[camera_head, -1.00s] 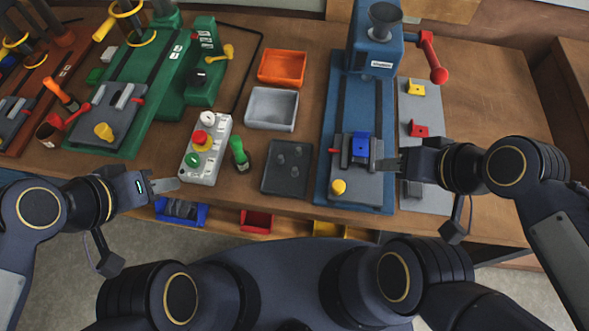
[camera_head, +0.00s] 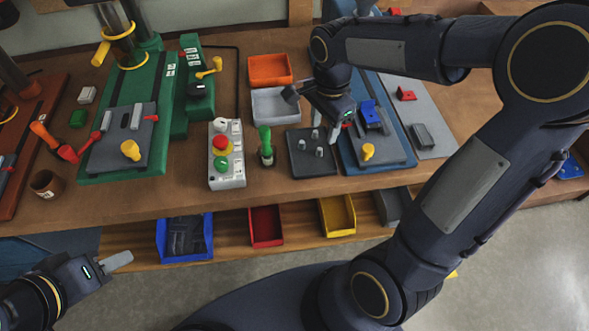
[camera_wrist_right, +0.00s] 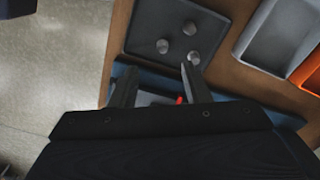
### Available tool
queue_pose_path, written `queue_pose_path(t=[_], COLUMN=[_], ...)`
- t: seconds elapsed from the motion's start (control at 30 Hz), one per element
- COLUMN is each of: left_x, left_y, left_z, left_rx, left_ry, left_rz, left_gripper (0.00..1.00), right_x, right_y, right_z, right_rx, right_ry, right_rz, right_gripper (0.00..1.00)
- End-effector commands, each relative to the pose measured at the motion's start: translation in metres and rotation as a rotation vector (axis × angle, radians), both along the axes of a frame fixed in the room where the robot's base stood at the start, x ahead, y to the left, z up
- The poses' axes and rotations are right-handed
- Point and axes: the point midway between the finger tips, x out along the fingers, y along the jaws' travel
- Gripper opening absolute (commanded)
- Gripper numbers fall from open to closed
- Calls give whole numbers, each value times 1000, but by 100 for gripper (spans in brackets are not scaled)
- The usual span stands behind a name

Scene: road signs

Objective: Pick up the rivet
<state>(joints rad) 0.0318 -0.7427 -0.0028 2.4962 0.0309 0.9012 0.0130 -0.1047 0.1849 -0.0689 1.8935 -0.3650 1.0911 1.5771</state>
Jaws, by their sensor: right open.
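Three small grey rivets stand upright on a dark square tray (camera_head: 297,168): a back one (camera_head: 315,134), a left one (camera_head: 302,145) and a front one (camera_head: 319,152). In the right wrist view the tray (camera_wrist_right: 142,25) lies ahead of my right gripper (camera_wrist_right: 158,76). Its fingers are apart and empty, with one fingertip close to the nearest rivet (camera_wrist_right: 194,59); whether they touch is unclear. In the head view my right gripper (camera_head: 332,138) points down at the tray's right edge. My left gripper (camera_head: 117,261) is low at the left, away from the tray; its jaw opening is not clear.
A blue press with a blue block (camera_head: 369,112) stands right of the tray. A green screwdriver (camera_head: 265,140) in a holder and a button box (camera_head: 226,174) stand left. Grey (camera_head: 270,106) and orange bins (camera_head: 268,68) lie behind. Coloured drawers (camera_head: 265,227) sit below the table edge.

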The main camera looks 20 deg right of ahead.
Motion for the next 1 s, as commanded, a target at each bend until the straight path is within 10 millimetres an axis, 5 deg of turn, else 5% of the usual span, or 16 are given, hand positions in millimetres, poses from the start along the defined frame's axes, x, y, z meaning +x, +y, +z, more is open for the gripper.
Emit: queue_pose_path(t=[0.63,0.93,1.0], left_x=[0,0,0], left_y=[0,0,0], left_z=[10,10,10], left_rx=[0,0,0], left_ry=[0,0,0], left_rz=[0,0,0], left_gripper=[36,36,36], right_x=[7,8,8], right_y=[-1,-1,-1], right_z=[-76,-83,-83], right_rx=[-16,-15,-15], right_ry=[17,13,13], right_rz=[-47,-46,-46], right_gripper=[43,43,36])
